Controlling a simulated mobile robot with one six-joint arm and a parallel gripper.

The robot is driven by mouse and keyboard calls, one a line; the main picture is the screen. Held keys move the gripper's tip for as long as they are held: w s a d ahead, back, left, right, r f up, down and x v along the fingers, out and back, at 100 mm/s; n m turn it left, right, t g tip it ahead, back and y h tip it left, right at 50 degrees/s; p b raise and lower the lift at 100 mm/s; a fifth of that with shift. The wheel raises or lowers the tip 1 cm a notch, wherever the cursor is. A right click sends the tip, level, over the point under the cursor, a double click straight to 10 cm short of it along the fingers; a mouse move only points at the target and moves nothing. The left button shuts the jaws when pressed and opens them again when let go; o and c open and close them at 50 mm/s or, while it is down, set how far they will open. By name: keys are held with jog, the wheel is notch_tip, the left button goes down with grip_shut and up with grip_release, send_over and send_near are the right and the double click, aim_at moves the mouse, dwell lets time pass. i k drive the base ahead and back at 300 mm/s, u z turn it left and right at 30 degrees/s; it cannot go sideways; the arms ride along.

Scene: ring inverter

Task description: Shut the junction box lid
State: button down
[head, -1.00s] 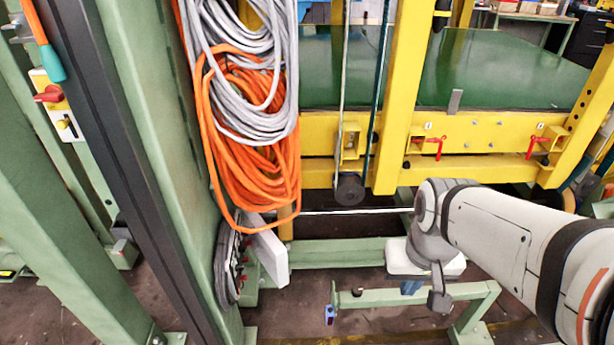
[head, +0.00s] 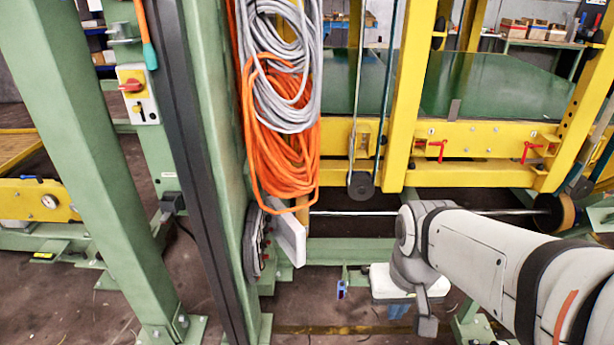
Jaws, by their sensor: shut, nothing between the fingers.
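A pale flat panel that looks like the junction box lid (head: 289,238) stands out from the right side of the green post, low down below the cable coils. It is swung open and seen at a steep angle. The dark round-edged part beside it (head: 254,245), on the post, seems to be the box; its inside is mostly hidden. My gripper (head: 397,311) points down, right of the lid and lower in the picture, apart from it. It has a white body and small blue fingers. The fingers are shut and hold nothing visible; the wrist partly covers the body.
Orange (head: 283,150) and grey cable coils (head: 290,70) hang just above the lid. The green post (head: 215,150) stands to its left. A yellow frame (head: 460,138) with red handles runs behind my arm. Floor shows below.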

aim_at(289, 233)
jog(key=i, duration=1)
jog(key=u, duration=0.05)
